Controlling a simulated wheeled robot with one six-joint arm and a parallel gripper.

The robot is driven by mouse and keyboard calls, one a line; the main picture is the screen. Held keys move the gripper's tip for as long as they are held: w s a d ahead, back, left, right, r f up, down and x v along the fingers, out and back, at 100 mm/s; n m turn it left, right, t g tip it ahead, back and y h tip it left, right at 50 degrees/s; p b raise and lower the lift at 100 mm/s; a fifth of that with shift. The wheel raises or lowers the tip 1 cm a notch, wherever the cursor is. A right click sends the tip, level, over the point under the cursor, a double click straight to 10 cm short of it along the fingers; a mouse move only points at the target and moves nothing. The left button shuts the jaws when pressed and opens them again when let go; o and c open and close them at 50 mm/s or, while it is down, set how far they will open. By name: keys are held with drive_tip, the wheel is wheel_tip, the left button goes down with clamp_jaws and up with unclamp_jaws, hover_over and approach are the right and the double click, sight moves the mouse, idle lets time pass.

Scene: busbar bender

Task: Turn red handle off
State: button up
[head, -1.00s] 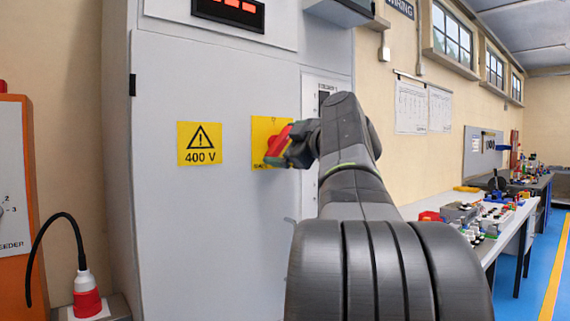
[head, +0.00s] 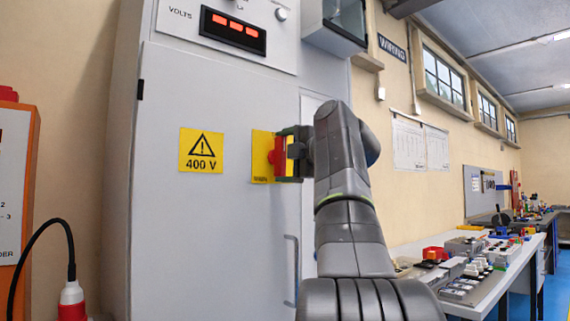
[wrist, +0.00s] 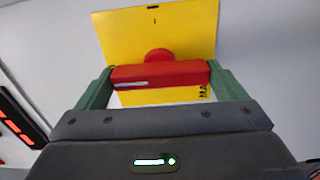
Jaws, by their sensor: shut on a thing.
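The red handle (head: 277,157) is mounted on a yellow plate (head: 262,144) on the front of the grey cabinet. It stands about upright in the head view. In the wrist view the handle is a red bar (wrist: 160,74) lying across the picture, with a round red hub (wrist: 159,55) behind it on the yellow plate (wrist: 185,35). My gripper (head: 283,156) is shut on the handle, with one green finger at each end of the bar. My gripper's fingers and wrist cover part of the handle and plate in the head view. Lettering on the plate is partly hidden.
The grey cabinet (head: 215,235) bears a 400 V warning sign (head: 201,151), a red-lit display (head: 232,31) and a vertical door pull (head: 291,268). An orange box (head: 25,170) with a black cable stands at left. A cluttered workbench (head: 515,265) stands at right.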

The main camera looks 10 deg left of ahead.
idle(0.6)
drive_tip(key=o, duration=1.1)
drive_tip(key=v, duration=1.3)
drive_tip(key=shift+s+d, duration=0.25)
drive_tip(key=shift+d, duration=0.05)
drive_tip(key=shift+w+a, duration=0.1)
drive_tip(key=x, duration=1.3)
drive_tip(key=shift+w+a, duration=0.2)
